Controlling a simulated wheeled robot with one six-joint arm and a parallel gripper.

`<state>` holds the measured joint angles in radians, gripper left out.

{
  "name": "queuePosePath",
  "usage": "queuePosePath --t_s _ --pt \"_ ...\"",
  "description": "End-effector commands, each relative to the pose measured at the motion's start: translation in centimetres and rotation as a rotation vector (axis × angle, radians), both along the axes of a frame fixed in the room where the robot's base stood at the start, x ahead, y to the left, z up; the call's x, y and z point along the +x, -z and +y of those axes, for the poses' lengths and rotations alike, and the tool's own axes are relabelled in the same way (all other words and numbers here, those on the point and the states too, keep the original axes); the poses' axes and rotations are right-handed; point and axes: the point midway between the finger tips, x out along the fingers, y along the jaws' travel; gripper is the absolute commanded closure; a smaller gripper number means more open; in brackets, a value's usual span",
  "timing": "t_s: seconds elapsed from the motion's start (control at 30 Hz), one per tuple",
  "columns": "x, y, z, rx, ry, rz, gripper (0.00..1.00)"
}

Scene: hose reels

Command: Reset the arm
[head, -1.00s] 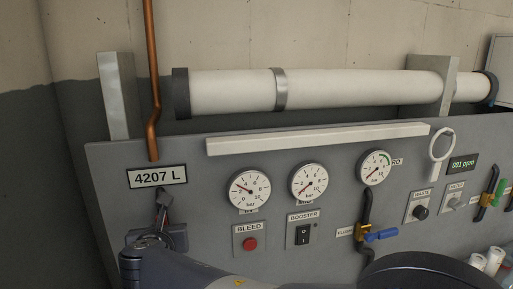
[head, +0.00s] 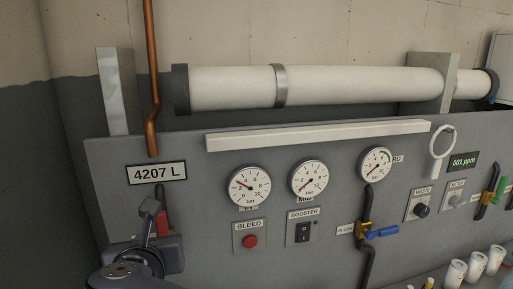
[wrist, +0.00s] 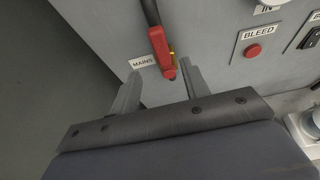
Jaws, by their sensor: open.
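My gripper (wrist: 160,80) is open, its two grey fingers pointing at the panel in the wrist view. A red valve handle (wrist: 161,50) on a dark pipe hangs down beside the MAINS label (wrist: 142,62). The handle's lower end shows between the fingertips, nearer the right finger; I cannot tell whether they touch. In the head view my gripper (head: 149,222) is at the lower left, below the 4207 L display (head: 157,174), and partly covers the red handle (head: 163,223).
The grey panel (head: 270,265) carries gauges (head: 248,186), a red BLEED button (head: 250,241), a BOOSTER switch (head: 303,233) and a blue-handled FLUSH valve (head: 382,232). White containers (head: 475,265) stand at lower right. A copper pipe (head: 151,80) runs down the left.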

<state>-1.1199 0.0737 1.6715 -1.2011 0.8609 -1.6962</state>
Motion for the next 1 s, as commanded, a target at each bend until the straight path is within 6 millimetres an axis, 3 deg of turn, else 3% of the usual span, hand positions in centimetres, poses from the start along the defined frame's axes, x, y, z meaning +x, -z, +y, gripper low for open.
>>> queuePosePath --t_s 0.03,0.2,0.6,1.0 --pt "-0.7 -0.2 -0.1 0.000 -0.003 -0.001 0.56" --pt "3.1 1.3 0.6 -0.006 0.005 0.001 0.56" --pt "9.6 4.1 2.2 0.003 0.004 0.002 0.56" --pt "9.5 4.1 1.0 0.185 0.003 0.049 0.56"
